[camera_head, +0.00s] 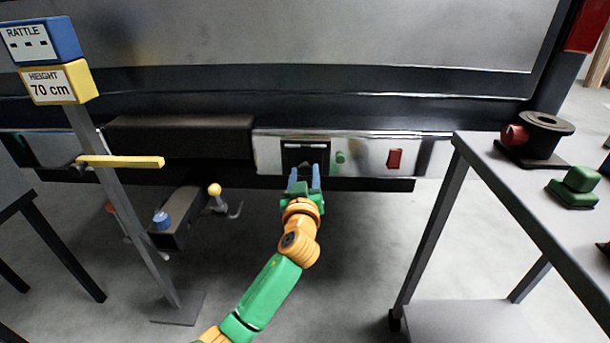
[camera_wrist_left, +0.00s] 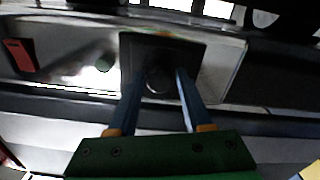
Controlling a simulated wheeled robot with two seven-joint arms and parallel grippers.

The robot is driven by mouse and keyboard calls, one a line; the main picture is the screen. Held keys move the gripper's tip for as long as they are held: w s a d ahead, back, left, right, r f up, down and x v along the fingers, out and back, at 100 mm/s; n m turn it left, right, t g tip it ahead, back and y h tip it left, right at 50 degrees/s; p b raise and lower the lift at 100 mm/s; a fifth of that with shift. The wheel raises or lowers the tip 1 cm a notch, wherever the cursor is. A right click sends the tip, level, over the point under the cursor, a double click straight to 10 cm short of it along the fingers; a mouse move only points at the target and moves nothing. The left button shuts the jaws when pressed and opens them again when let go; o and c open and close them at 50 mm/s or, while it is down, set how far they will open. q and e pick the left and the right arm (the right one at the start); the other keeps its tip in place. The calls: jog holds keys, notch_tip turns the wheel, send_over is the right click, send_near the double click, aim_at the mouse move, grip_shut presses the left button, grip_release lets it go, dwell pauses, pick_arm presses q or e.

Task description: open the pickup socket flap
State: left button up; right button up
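The pickup's socket, a dark square fitting (camera_head: 305,152), is set in the bright metal bumper panel (camera_head: 362,155) in the head view. I cannot clearly separate the flap from its housing or tell how far open it is. My left gripper (camera_head: 304,174) is at the lower edge of this fitting, with its two blue fingers apart. In the left wrist view the fingers reach over the dark square fitting (camera_wrist_left: 193,49), one on each side of a dark round part (camera_wrist_left: 159,79). Contact cannot be made out. My right gripper is out of view.
A red block (camera_head: 394,159) and a green knob (camera_head: 340,157) sit right of the socket. A post with a yellow bar (camera_head: 122,161) and a dark hitch (camera_head: 180,222) stand left. A grey table (camera_head: 515,185) stands right.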

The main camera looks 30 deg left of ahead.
pick_arm(q)
grip_shut()
dwell(1.1)
